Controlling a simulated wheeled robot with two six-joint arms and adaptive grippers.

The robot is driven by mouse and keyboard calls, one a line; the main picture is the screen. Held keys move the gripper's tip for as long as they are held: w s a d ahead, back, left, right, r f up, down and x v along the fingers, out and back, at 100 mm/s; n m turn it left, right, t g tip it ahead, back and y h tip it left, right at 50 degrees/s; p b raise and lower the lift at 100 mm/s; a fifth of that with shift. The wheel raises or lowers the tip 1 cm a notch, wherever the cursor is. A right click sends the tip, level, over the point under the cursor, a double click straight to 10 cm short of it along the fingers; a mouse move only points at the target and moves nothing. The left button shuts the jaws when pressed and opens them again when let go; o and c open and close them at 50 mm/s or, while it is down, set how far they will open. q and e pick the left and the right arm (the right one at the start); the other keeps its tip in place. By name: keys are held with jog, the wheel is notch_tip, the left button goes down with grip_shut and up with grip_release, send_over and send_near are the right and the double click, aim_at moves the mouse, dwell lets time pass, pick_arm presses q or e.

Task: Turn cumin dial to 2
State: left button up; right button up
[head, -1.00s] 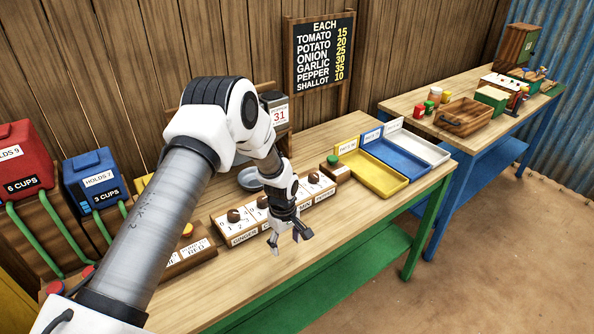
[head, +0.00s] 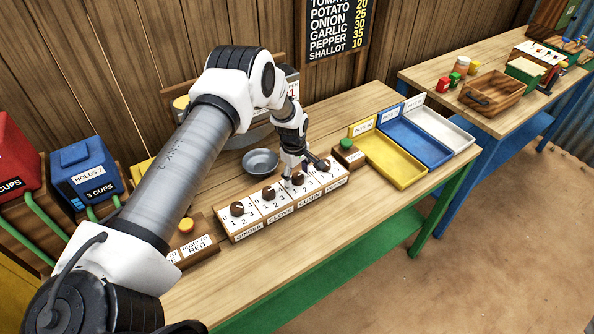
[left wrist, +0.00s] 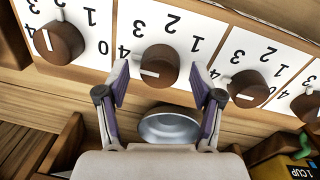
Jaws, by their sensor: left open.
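The cumin dial (head: 298,178) is a round brown knob on a white numbered card, third from the left in the dial row in the head view. My left gripper (head: 304,176) is open and comes down over it. In the left wrist view, upside down, the cumin dial (left wrist: 160,65) lies between the two open fingers (left wrist: 160,78), a little beyond their tips; no contact shows. Its white mark sits at the knob's lower left there; I cannot tell the exact number it points at. The digits 1 to 4 show around it. My right gripper is not in view.
The ginger (head: 237,209), clove (head: 268,193) and pepper (head: 326,165) dials stand close beside it. A grey bowl (head: 261,161) lies behind the row. A green button box (head: 347,150) and yellow tray (head: 403,175) are to the right. The front table strip is clear.

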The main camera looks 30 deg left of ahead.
pick_arm(q)
jog(key=shift+w+a+f, duration=0.15)
jog(key=shift+w+f, duration=0.05)
jog(key=shift+f, duration=0.1)
jog(key=shift+s+r, duration=0.2)
jog(key=shift+r, duration=0.1)
jog(key=shift+c, duration=1.4)
jog(key=shift+s+d+r, duration=0.15)
jog(key=shift+d, duration=0.15)
jog(key=c, duration=0.9)
jog(key=shift+s, duration=0.1)
jog(key=shift+f, duration=0.2)
